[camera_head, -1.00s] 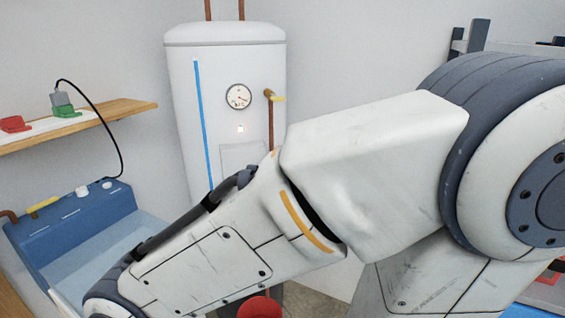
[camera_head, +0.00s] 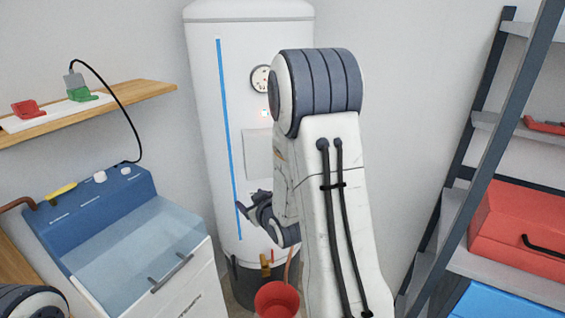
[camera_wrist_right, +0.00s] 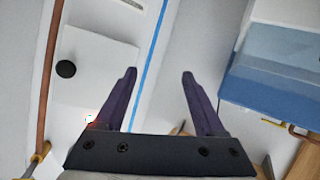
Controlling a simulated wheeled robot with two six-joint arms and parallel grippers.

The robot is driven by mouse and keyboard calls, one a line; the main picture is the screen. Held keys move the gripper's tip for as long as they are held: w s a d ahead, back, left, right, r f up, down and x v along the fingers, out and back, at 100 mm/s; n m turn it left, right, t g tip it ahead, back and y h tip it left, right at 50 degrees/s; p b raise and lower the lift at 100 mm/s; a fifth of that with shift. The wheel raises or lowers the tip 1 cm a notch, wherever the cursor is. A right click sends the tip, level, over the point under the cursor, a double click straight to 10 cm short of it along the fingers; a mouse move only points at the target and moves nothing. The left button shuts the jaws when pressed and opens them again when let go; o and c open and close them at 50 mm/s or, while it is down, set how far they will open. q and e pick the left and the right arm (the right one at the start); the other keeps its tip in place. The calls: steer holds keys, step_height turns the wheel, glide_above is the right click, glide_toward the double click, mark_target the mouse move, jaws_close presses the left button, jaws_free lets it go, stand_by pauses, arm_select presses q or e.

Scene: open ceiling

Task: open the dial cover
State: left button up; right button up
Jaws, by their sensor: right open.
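The white water heater (camera_head: 222,110) stands against the back wall. A square pale panel (camera_head: 256,155), probably the dial cover, lies flat on its front below the round gauge (camera_head: 260,79). My right arm hides part of the gauge and panel. In the right wrist view, the panel (camera_wrist_right: 108,72) appears shut, with a black round knob (camera_wrist_right: 66,69). My right gripper (camera_head: 248,212) is below and left of the panel. In the wrist view, its two dark fingers (camera_wrist_right: 159,72) are apart with nothing between them. My left gripper is out of view.
A red bucket (camera_head: 277,300) is on the floor by the heater. A rack with a red toolbox (camera_head: 515,225) stands right. A copper pipe (camera_wrist_right: 42,95) runs beside the panel.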

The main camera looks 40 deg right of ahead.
steer(key=s+d+r+m+t+h, duration=0.1)
steer(key=s+d+t+h, duration=0.1)
steer(key=d, duration=0.4)
steer(key=s+d+r+m+t+h, duration=0.1)
steer(key=s+d+r+h, duration=0.1)
steer(key=d, duration=0.4)
steer(key=p+x, duration=0.1)
steer(key=x, duration=0.8)
steer(key=shift+w+d+r+m+h, duration=0.15)
steer(key=shift+w+d+m+h, duration=0.1)
steer(key=shift+d+m+h, duration=0.1)
jaws_close()
